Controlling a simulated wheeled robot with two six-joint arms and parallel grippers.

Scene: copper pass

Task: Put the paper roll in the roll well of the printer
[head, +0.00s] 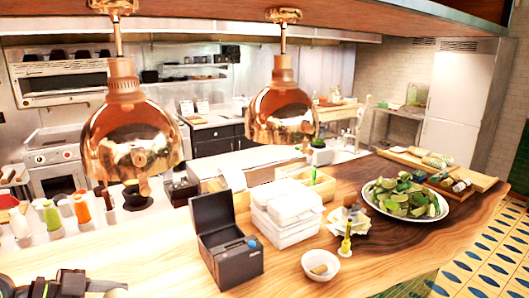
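The printer (232,252) is a dark box on the wooden counter, left of the white stacked boxes. Its lid (212,212) stands open, and the inside of the roll well is mostly hidden from this angle. I cannot make out the paper roll with certainty. My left gripper (72,284) shows only in part as a dark shape at the bottom left edge, apart from the printer and to its left. A small pale thing (115,292) shows beside it, cut by the frame edge. I cannot tell whether the gripper holds it. My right gripper is not in view.
White stacked boxes (287,212) stand close right of the printer. A small white bowl (321,266) is at the front, and a plate of limes (405,198) lies further right. Copper lamps (132,140) hang above the counter. Bare wood lies left of the printer.

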